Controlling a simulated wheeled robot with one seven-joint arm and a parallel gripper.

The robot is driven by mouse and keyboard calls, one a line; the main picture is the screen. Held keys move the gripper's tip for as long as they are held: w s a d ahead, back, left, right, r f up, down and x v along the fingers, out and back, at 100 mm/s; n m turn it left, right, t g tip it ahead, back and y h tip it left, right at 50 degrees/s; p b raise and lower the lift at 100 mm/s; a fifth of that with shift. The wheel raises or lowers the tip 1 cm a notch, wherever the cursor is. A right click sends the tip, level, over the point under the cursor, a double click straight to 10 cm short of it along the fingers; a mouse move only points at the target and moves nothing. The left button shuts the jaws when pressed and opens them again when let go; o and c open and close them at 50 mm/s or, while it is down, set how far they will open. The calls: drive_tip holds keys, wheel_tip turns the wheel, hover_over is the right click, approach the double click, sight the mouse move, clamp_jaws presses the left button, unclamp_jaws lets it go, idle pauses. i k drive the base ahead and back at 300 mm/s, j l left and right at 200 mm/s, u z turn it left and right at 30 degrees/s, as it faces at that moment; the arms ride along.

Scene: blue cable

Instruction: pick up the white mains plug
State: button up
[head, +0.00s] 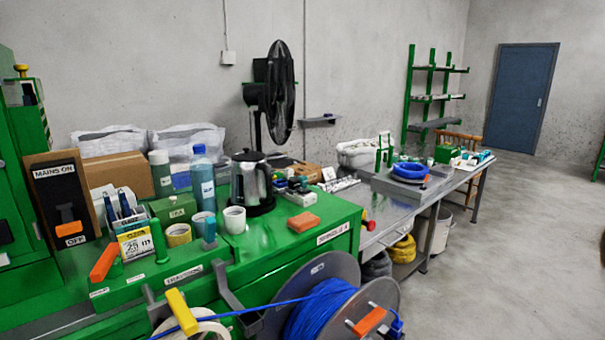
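I cannot make out a white mains plug for certain in the head view. Small white, green and dark items (299,188) sit together right of the kettle, too small to tell apart. A blue cable (322,310) is wound on a grey reel (375,293) at the bottom, and a length of it runs left across the front. My gripper is not in view.
The green bench (290,245) is crowded: a kettle (251,182), mugs (235,219), a blue bottle (202,179), an orange block (303,222). A black fan (279,92) stands behind. A metal table (383,224) extends right. The floor (520,250) at right is clear.

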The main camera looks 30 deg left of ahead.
sight(289, 173)
drive_tip(key=i, duration=1.95)
drive_tip(key=i+l+u, duration=0.1)
drive_tip(key=i+u, duration=0.15)
drive_tip(key=i, duration=0.2)
drive_tip(key=i+l+u, duration=0.25)
drive_tip(key=i, duration=0.15)
drive_tip(key=i+l+u, duration=0.25)
drive_tip(key=i, duration=0.15)
drive_tip(key=j+u, duration=0.1)
drive_tip(key=u, duration=2.2)
